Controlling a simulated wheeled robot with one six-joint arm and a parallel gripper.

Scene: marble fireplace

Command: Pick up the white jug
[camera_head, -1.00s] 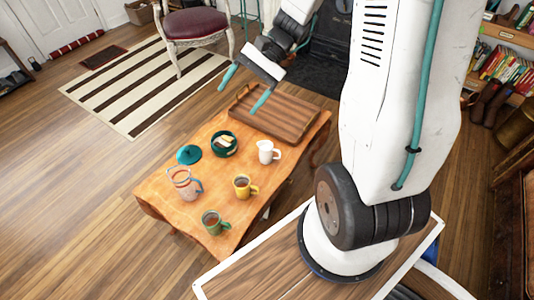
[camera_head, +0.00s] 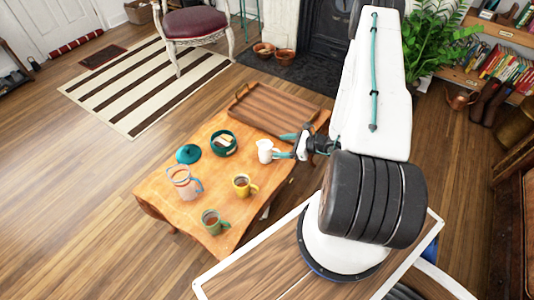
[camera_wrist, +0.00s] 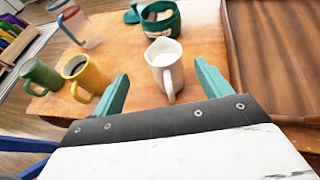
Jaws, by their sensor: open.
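The white jug (camera_head: 265,150) stands upright on the wooden coffee table (camera_head: 155,190), near its right edge. My gripper (camera_head: 283,147) is low beside the jug on its right, with teal fingers pointing toward it. In the wrist view the white jug (camera_wrist: 165,68) is just ahead of the open fingers (camera_wrist: 160,85), nearer the right one, with its handle toward the gripper. Nothing is held between the fingers. In the head view the jug's handle side is partly covered by the fingertips; I cannot tell whether they touch it.
A yellow mug (camera_head: 242,186), a green mug (camera_head: 213,222) and a clear pitcher (camera_head: 182,183) stand left of the jug. A wooden tray (camera_head: 270,112) lies at the table's back.

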